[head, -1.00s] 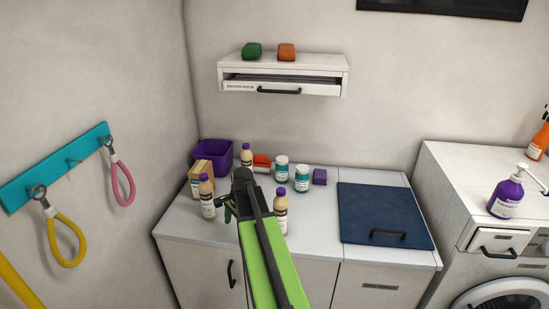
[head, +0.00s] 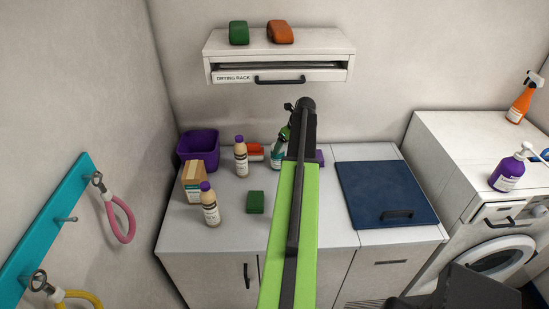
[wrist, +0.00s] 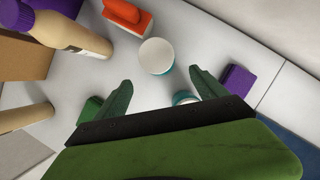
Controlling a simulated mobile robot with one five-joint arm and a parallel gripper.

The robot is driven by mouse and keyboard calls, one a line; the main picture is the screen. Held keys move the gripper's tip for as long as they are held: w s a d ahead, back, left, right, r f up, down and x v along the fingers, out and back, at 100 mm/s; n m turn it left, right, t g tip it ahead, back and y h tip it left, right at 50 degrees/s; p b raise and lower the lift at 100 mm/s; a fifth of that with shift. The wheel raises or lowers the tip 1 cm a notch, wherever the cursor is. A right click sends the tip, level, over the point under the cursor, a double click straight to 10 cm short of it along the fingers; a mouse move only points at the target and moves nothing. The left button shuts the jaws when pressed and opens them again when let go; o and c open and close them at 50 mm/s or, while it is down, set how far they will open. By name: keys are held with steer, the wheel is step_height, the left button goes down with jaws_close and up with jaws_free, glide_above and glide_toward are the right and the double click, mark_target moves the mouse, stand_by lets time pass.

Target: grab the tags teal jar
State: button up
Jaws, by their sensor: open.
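Two jars with white lids and teal bands stand on the counter. In the wrist view one jar (wrist: 157,56) is in full sight, just beyond my open fingertips. The other jar (wrist: 185,97) is closer in, between the fingers near the right one, and mostly hidden by my gripper (wrist: 162,88). I cannot read the labels, so I cannot tell which is the tags jar. In the head view one jar (head: 277,160) shows left of my arm, just below the gripper (head: 284,136); my arm hides the other. My gripper is open and empty above the counter.
Close by are an orange-red brush (wrist: 127,16), a purple block (wrist: 238,83) and a green block (head: 255,202). Purple-capped bottles (head: 241,158) (head: 209,206), a box (head: 193,183) and a purple bin (head: 198,147) stand left. The drying rack (head: 280,59) hangs above.

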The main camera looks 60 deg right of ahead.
mark_target(282, 149)
steer(key=b+x, duration=0.5)
steer(key=x, duration=0.1)
steer(key=shift+w+f, duration=0.1)
steer(key=shift+f, duration=0.15)
steer(key=shift+w, duration=0.25)
steer(key=b+x, duration=0.4)
steer(key=x, duration=0.1)
steer(key=shift+d+f+b, duration=0.1)
steer(key=shift+b, duration=0.2)
steer(key=shift+r, duration=0.2)
steer(key=c, duration=1.6)
steer(key=shift+o, duration=0.2)
